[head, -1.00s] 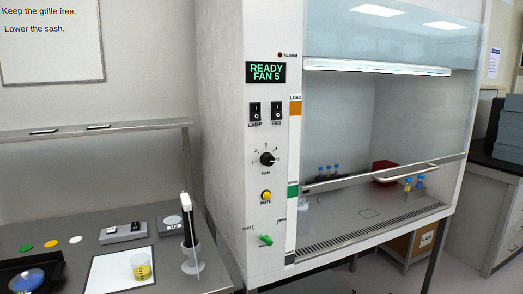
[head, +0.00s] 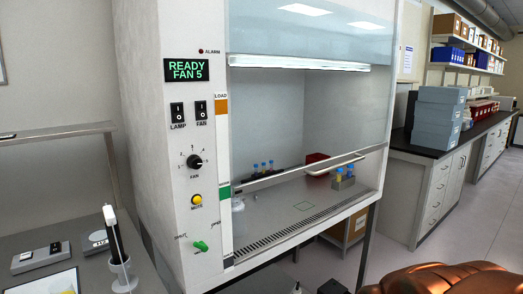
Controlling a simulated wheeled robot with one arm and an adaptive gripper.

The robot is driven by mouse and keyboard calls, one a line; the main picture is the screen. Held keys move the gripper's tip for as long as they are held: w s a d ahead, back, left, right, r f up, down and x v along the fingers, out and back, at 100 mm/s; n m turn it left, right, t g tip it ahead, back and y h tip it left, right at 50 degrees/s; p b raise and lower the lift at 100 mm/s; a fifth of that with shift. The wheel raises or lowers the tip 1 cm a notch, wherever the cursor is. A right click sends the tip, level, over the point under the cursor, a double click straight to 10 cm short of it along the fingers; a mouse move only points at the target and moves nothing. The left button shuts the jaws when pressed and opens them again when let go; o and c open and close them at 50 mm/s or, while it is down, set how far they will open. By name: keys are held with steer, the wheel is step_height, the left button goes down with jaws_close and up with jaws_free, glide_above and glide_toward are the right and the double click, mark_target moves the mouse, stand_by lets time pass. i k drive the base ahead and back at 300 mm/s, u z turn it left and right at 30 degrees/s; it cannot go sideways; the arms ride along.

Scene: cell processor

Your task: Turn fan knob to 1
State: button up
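The black fan knob (head: 195,162) sits on the white front panel of the fume hood (head: 160,120), with numbered marks around it and a FAN label below. Its pointer is too small to read surely. The green-lettered display (head: 187,70) above reads READY FAN 5. The lamp switch (head: 177,113) and fan switch (head: 200,109) are between display and knob. A yellow mute button (head: 197,199) and a green valve knob (head: 201,246) are below.
A bench with a pipette on a stand (head: 118,250) is at the left. The sash handle (head: 335,163) crosses the hood opening. A counter with grey boxes (head: 440,110) stands at the right.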

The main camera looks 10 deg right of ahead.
mark_target(194, 162)
steer(key=z, duration=1.85)
steer(key=k, duration=1.15)
steer(key=u, duration=2.4)
steer(key=i, duration=0.5)
